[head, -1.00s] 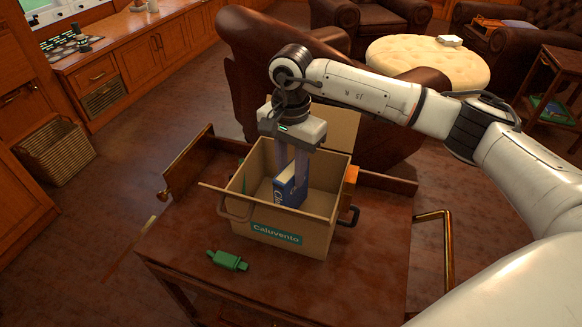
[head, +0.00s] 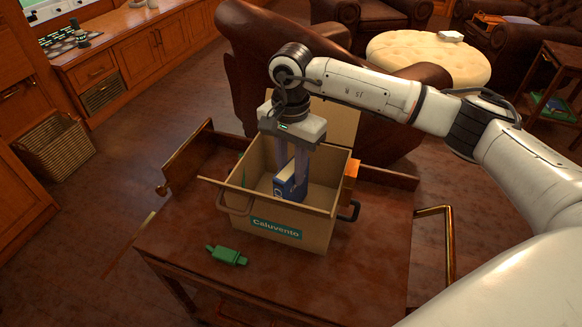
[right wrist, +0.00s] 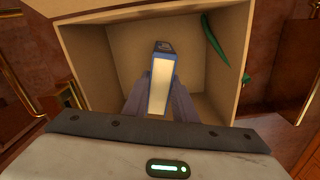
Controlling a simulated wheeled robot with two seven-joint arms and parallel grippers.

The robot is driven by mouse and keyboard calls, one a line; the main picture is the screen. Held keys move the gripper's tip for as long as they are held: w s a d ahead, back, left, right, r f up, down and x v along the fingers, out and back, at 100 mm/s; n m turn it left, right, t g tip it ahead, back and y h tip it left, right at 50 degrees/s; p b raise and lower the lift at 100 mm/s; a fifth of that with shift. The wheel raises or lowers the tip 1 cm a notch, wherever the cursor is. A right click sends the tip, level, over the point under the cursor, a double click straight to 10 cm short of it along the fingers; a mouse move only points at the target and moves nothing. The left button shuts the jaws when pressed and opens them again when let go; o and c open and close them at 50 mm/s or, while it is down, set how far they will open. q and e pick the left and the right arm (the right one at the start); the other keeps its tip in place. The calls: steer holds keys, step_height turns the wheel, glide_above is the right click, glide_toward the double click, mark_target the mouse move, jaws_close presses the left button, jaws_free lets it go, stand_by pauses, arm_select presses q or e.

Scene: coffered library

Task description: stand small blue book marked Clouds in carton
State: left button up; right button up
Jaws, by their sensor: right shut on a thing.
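The small blue book (head: 289,187) is upright inside the open carton (head: 272,229), which bears a green "Caluvento" label and stands on a wooden table. My right gripper (head: 291,172) reaches down into the carton, its fingers shut on the book. In the right wrist view the book (right wrist: 160,84) shows its pale page edge between the two fingers (right wrist: 158,95), with carton floor around it. I cannot tell whether the book's lower end touches the floor. The title is too small to read now. My left gripper is not in view.
A green object (head: 227,256) lies on the table (head: 190,262) in front of the carton. A green thing (right wrist: 215,38) is along the carton's wall in the right wrist view. An orange item (head: 352,169) is behind the carton. A leather armchair (head: 245,65) stands beyond.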

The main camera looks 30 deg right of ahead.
steer(key=shift+f, duration=0.35)
steer(key=o, duration=1.1)
steer(key=shift+o, duration=0.2)
